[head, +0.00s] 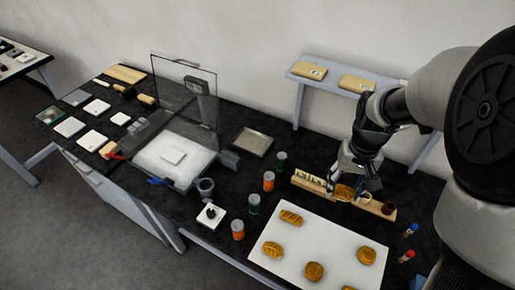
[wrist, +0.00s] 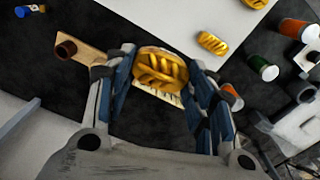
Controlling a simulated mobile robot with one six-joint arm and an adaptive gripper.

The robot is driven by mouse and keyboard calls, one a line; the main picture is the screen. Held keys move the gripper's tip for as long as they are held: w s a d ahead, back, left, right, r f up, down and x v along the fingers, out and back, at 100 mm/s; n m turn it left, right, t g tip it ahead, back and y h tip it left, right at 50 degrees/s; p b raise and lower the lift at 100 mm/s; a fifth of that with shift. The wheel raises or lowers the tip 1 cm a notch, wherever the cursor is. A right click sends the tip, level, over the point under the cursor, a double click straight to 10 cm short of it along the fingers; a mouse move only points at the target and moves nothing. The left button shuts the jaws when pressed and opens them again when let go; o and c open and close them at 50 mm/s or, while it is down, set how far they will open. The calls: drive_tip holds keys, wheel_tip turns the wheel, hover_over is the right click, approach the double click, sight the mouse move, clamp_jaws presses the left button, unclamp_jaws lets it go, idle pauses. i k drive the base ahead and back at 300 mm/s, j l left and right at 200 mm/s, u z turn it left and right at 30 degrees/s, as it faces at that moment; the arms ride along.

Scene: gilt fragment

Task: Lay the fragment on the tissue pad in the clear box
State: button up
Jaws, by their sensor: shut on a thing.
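My gripper (head: 357,178) is shut on a gilt fragment (head: 345,192), a round golden piece with raised ridges. In the wrist view the fragment (wrist: 160,70) sits between the two blue-lined fingers (wrist: 160,85). It is over a wooden strip (head: 375,206) at the right of the dark table. A clear-walled box (head: 211,135) stands left of centre, with a clear panel upright at its back. I cannot tell whether the pad is tissue.
A white board (head: 300,238) with several golden fragments lies in front of my gripper. Orange and green jars (head: 268,181) stand between the board and the box. A shallow tray (head: 253,142) lies behind them. A black-topped white piece (head: 211,215) is near the front edge.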

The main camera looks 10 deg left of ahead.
sight(173, 153)
drive_tip(key=i+j+z, duration=0.3)
drive_tip(key=j, duration=1.55)
drive_tip(key=k+j+z, duration=0.1)
drive_tip(key=j+z, duration=0.2)
drive_tip(key=j, duration=1.5)
